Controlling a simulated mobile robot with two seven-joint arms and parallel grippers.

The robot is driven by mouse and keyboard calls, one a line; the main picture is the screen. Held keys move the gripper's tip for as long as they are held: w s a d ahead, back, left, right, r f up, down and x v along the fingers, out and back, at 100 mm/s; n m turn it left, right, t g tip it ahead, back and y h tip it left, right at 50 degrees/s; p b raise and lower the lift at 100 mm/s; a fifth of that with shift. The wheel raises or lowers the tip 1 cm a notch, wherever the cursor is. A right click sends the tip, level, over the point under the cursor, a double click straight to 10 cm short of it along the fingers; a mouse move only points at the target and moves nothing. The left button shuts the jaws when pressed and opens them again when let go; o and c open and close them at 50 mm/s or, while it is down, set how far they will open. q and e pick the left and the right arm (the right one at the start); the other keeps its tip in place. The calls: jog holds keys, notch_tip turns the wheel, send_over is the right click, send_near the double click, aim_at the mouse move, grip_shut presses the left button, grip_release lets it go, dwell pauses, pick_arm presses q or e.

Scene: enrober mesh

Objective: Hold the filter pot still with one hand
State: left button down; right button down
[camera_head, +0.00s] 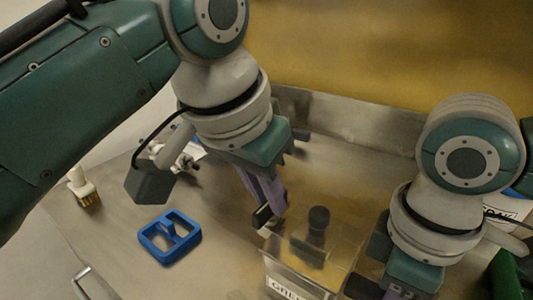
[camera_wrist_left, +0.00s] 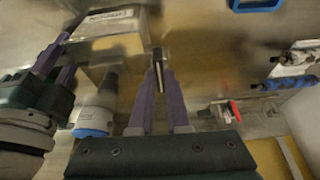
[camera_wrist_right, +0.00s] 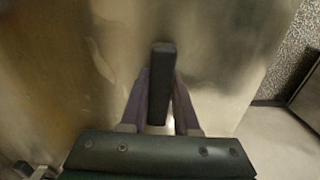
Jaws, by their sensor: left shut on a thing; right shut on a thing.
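A boxy vessel (camera_head: 278,262) with a lettered white label stands at the lower middle; it also shows in the left wrist view (camera_wrist_left: 95,53). Behind it is a cylinder with a dark top (camera_head: 318,222) and a blue-and-white end, clearer in the left wrist view (camera_wrist_left: 98,107). I cannot tell which is the filter pot. My left gripper (camera_head: 266,216) is shut on a thin dark piece (camera_wrist_left: 158,68) beside the vessel's far left corner. My right gripper (camera_wrist_right: 161,105) is shut on a thick dark bar (camera_wrist_right: 162,65), to the vessel's right. What the bar joins is unclear.
A blue frame (camera_head: 158,250) lies on the metal table to the left, with a pale-handled brush (camera_head: 85,190) farther left. A blue tool (camera_wrist_left: 290,83) lies near the back. A green container (camera_head: 508,275) stands at the right edge. The table between frame and vessel is clear.

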pick_arm(q)
jog(key=m+g, duration=0.1)
jog(key=m, duration=0.2)
jog(key=m+g+h, duration=0.1)
jog(key=m, duration=0.2)
jog(key=shift+w+a+h, duration=0.15)
jog(key=shift+h, duration=0.15)
jog(key=m+g, duration=0.1)
jog(key=m, duration=0.2)
jog(key=m+g, duration=0.1)
jog(key=m, duration=0.3)
jog(key=shift+w+g, duration=0.15)
jog(key=shift+g, duration=0.15)
jog(key=c, duration=0.9)
grip_release()
jog(key=v, duration=1.2)
jog(key=shift+a, duration=0.1)
